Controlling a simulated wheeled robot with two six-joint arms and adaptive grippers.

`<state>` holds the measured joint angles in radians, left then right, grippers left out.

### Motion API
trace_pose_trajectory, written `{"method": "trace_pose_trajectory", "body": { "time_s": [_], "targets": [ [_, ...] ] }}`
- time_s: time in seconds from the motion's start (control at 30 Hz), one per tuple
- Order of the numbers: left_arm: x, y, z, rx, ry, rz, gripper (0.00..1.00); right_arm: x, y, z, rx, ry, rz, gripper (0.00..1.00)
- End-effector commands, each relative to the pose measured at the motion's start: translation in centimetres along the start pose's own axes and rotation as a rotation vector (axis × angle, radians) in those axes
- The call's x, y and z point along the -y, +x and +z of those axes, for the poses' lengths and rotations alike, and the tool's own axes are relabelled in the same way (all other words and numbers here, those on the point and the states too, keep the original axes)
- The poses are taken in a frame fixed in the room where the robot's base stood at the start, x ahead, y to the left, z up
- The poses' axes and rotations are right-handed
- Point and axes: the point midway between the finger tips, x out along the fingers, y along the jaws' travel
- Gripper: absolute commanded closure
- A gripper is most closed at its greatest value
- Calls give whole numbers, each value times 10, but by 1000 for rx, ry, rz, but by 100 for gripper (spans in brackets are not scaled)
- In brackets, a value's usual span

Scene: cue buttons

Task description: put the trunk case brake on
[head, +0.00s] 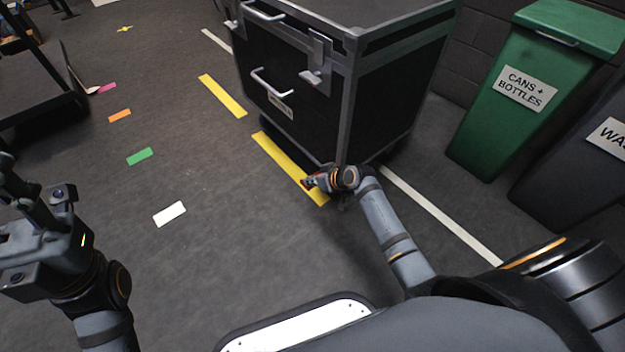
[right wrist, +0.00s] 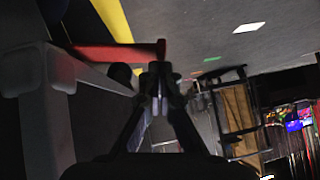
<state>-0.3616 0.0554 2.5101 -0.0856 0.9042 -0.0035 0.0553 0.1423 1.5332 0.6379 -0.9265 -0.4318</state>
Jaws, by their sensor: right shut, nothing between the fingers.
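The trunk case (head: 385,105) is a black box with silver edges, standing upright on the floor in the head view. A red brake lever (right wrist: 118,53) sticks out at the case's lower edge in the right wrist view. A little red also shows beside my gripper in the head view (head: 309,184). My right gripper (right wrist: 158,78) is shut and empty, its tips close to the lever's end; I cannot tell whether they touch it. In the head view it (head: 318,181) is low at the case's near bottom corner. My left gripper (head: 22,190) is far left, away from the case.
A green bin (head: 495,120) and a dark bin (head: 570,170) stand to the right of the case. Yellow tape (head: 285,165) and a white line (head: 440,217) mark the floor by the case. The floor to the left is open, with small coloured tape marks.

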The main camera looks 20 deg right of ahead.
Motion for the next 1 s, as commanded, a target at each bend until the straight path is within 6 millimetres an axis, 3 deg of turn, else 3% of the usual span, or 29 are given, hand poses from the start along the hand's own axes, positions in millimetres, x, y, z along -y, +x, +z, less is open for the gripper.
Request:
{"method": "trace_pose_trajectory", "body": {
  "time_s": [0.47,1.0],
  "targets": [
    [2,9,-1,-2,-3,-4,63,1,2,2,1,-36,36,100],
    [7,37,-6,-15,-17,-9,63,2,26,27,3,-269,266,100]
  ]
}}
